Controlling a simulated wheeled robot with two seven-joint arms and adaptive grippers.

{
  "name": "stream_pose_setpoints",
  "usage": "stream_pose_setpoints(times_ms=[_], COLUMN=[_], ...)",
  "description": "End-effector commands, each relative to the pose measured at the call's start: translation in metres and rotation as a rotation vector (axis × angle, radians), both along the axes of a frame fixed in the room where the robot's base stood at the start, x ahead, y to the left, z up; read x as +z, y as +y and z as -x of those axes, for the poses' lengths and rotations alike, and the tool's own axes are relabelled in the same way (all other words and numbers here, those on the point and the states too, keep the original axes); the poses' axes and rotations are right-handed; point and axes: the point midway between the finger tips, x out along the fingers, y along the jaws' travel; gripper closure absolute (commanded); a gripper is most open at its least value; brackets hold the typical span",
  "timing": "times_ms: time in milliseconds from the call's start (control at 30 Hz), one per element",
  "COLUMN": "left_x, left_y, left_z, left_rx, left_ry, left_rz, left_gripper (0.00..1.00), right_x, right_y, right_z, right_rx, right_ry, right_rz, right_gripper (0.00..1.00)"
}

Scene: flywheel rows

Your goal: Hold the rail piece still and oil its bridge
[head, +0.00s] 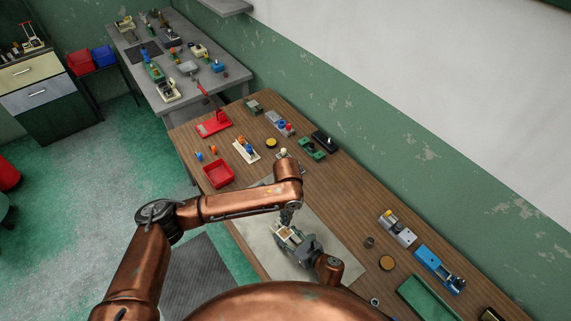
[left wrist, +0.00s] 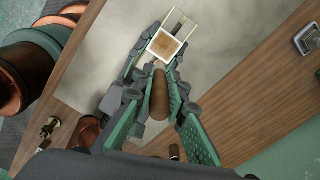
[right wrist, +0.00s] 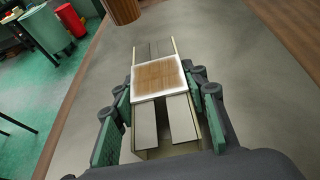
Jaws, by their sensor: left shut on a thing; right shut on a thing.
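The rail piece (right wrist: 148,125) is a pale twin-rail strip with a groove. Its bridge (right wrist: 158,77) is a white-edged square block with a tan-brown top, across the rails. My right gripper (right wrist: 161,92) is shut on the rail piece from both sides; the piece also shows in the head view (head: 284,234). My left gripper (left wrist: 158,78) is shut on a brown cylindrical tool (left wrist: 158,95), whose narrow tip points at the bridge (left wrist: 166,45). The tool's body (right wrist: 122,9) shows above and beyond the bridge. I cannot tell whether the tip touches it.
A grey mat (head: 258,238) lies under the work on the wooden table (head: 345,205). A red tray (head: 219,174) and several small fixtures stand toward the back. A blue fixture (head: 440,268) and a green tray (head: 425,298) are at the right.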

Motion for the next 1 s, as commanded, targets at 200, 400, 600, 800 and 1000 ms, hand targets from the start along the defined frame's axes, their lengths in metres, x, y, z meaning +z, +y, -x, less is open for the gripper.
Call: stream_pose_setpoints(times_ms=[200,400,600,800,1000], left_x=[0.0,0.0,0.0,0.0,0.0], left_y=[0.0,0.0,0.0,0.0,0.0], left_z=[0.0,0.0,0.0,0.0,0.0], left_rx=[0.0,0.0,0.0,0.0,0.0], left_ry=[0.0,0.0,0.0,0.0,0.0], left_rz=[0.0,0.0,0.0,0.0,0.0], left_gripper=[1.0,1.0,1.0,1.0,1.0], right_x=[0.0,0.0,0.0,0.005,0.02], right_y=[0.0,0.0,0.0,-0.01,-0.035], right_z=[0.0,0.0,0.0,0.011,0.039], right_rx=[-0.001,0.0,0.0,0.001,0.001], right_ry=[0.0,0.0,0.0,0.0,0.001], right_rz=[0.0,0.0,0.0,0.003,0.003], right_gripper=[0.5,0.39,0.39,0.39,0.39])
